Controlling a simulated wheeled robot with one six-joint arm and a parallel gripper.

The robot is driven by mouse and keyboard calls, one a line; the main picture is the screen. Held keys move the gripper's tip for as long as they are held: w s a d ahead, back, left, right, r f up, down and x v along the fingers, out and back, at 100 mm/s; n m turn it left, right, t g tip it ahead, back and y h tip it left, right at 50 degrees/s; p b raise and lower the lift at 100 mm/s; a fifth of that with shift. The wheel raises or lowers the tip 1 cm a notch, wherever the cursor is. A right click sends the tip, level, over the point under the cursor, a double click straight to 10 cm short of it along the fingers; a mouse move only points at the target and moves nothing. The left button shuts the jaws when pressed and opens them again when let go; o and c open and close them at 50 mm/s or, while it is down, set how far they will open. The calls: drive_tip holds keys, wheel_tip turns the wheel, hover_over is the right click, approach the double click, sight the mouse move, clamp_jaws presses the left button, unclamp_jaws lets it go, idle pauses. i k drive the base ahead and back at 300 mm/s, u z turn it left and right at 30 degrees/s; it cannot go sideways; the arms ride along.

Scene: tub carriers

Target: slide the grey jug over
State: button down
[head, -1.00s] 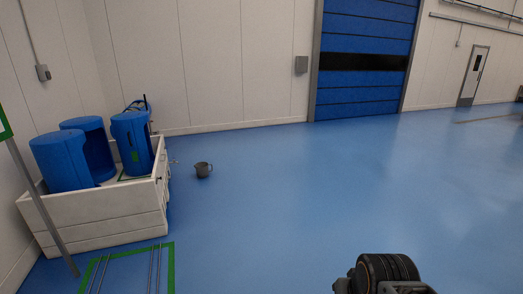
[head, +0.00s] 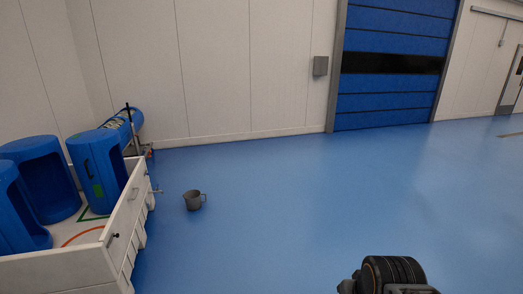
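The grey jug (head: 193,201) stands upright on the blue floor, a little left of the middle of the head view, with its handle to the right. It is just right of the white carrier and apart from it. Part of my arm (head: 391,274) shows at the bottom right, well in front of the jug and to its right. The gripper's fingers cannot be made out, so its state does not show.
A white-walled carrier (head: 122,230) at the left holds several blue tubs (head: 97,172). A blue cylinder (head: 123,124) lies behind it near the white wall. A blue roller door (head: 392,70) is at the back. The floor right of the jug is clear.

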sight(196, 200)
drive_tip(key=u, duration=0.2)
drive_tip(key=i, duration=2.35)
drive_tip(key=u, duration=0.75)
drive_tip(key=i, duration=2.25)
drive_tip(key=u, duration=0.55)
drive_tip(key=i, duration=1.15)
drive_tip(key=u, duration=0.2)
